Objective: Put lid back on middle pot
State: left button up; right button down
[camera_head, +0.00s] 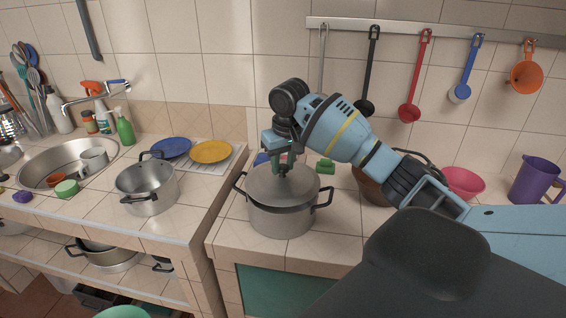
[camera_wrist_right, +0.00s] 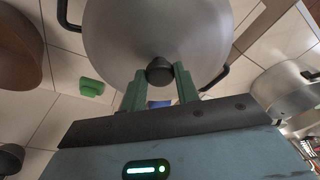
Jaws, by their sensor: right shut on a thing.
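The middle pot (camera_head: 283,220) is a steel pot with two black handles, standing on the counter in the head view. Its steel lid (camera_head: 262,186) lies over the pot's mouth, looking level or nearly so; I cannot tell whether it rests fully on the rim. My right gripper (camera_head: 284,170) comes down from above and is shut on the lid's knob. In the right wrist view the dark knob (camera_wrist_right: 160,70) sits between the green fingers of the gripper (camera_wrist_right: 159,84), with the lid (camera_wrist_right: 155,28) behind it. My left gripper is not in view.
An open steel pot (camera_head: 148,190) stands on the left counter near the sink (camera_head: 70,160). Blue and yellow plates (camera_head: 211,151) lie behind it. A brown pot (camera_head: 372,188), a pink bowl (camera_head: 464,182) and a purple jug (camera_head: 536,180) stand to the right. Utensils hang above.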

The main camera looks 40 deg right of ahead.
dwell(0.8)
jog(key=shift+c, duration=2.4)
grip_release()
jog(key=shift+f, duration=0.1)
jog(key=shift+r, duration=3.55)
grip_shut()
jog(key=shift+f, duration=0.4)
